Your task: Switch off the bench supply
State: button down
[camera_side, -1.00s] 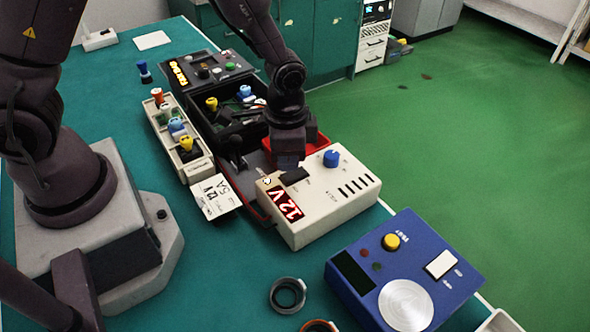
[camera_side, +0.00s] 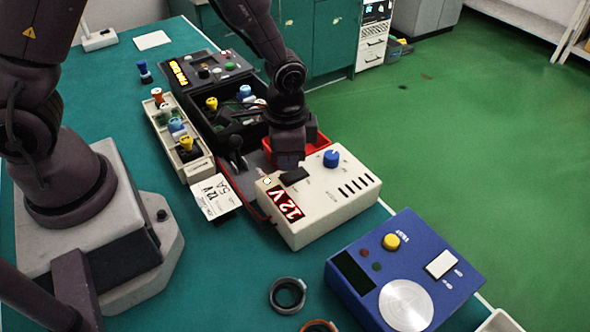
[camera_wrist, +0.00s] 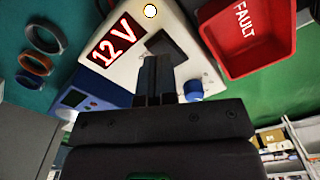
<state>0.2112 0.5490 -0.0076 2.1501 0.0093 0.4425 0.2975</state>
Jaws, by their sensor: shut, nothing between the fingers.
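The bench supply (camera_side: 325,205) is a cream box near the table's right edge. Its red display (camera_side: 285,203) reads 12 V and looks lit, in the wrist view too (camera_wrist: 114,40). A dark rocker switch (camera_side: 295,175) sits on its top beside a blue knob (camera_side: 331,158). A small pale round lamp (camera_side: 267,181) is at the corner, bright in the wrist view (camera_wrist: 150,11). My gripper (camera_side: 289,166) is shut and empty, pointing down at the switch. In the wrist view its fingertips (camera_wrist: 158,60) overlap the switch (camera_wrist: 172,47); contact cannot be told.
A red FAULT bin (camera_wrist: 246,35) stands close beside the supply. A blue device (camera_side: 360,250) with a yellow button is at the front right. A paper card (camera_side: 214,198) and a cream rack (camera_side: 196,170) of coloured parts are at left.

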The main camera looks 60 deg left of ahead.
aim_at(288, 176)
jog(key=shift+f, duration=1.25)
dwell(0.6)
jog(key=shift+r, duration=3.55)
